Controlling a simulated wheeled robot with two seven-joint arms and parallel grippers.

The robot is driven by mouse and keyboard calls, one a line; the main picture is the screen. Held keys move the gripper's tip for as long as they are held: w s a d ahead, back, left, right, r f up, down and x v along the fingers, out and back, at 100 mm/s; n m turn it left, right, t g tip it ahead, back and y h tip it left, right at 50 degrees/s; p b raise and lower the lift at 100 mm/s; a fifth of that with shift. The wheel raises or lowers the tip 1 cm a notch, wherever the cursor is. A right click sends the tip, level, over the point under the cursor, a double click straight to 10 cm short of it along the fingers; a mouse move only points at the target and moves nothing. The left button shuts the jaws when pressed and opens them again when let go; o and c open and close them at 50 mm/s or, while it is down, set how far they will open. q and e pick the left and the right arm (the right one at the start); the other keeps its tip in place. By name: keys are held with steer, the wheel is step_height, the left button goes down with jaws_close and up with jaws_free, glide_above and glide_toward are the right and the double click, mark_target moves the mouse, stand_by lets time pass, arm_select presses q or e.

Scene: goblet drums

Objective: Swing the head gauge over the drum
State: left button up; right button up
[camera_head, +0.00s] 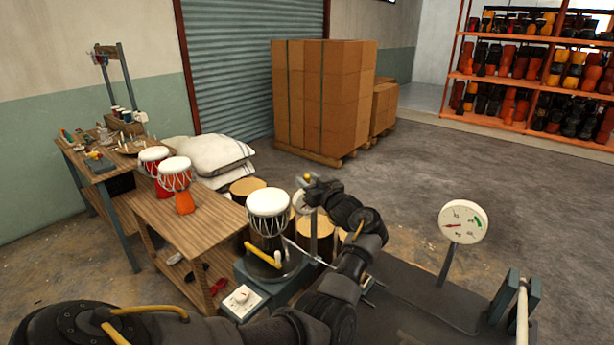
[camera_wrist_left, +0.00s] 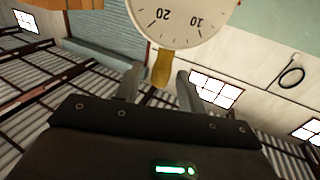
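A white-headed goblet drum (camera_head: 268,203) with a dark body stands upright on a teal stand. A round white head gauge (camera_head: 299,203) is just right of the drum, partly hidden by my left gripper (camera_head: 313,187). In the left wrist view the gauge (camera_wrist_left: 178,22) fills the top, with 20 and 10 readable and a brass-coloured tab (camera_wrist_left: 162,68) pointing down. My left gripper's fingers (camera_wrist_left: 157,85) stand apart on either side of the tab, with a gap at each side. My right gripper is not in view.
A box with a knob (camera_head: 243,301) and a yellow handle (camera_head: 262,256) sit by the stand. A larger dial (camera_head: 463,222) on a post stands at right. Stacked cartons (camera_head: 325,95) are behind.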

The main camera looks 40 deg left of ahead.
arm_select(q)
steer(key=shift+x, duration=0.85)
steer(key=shift+c, duration=0.2)
jaws_close()
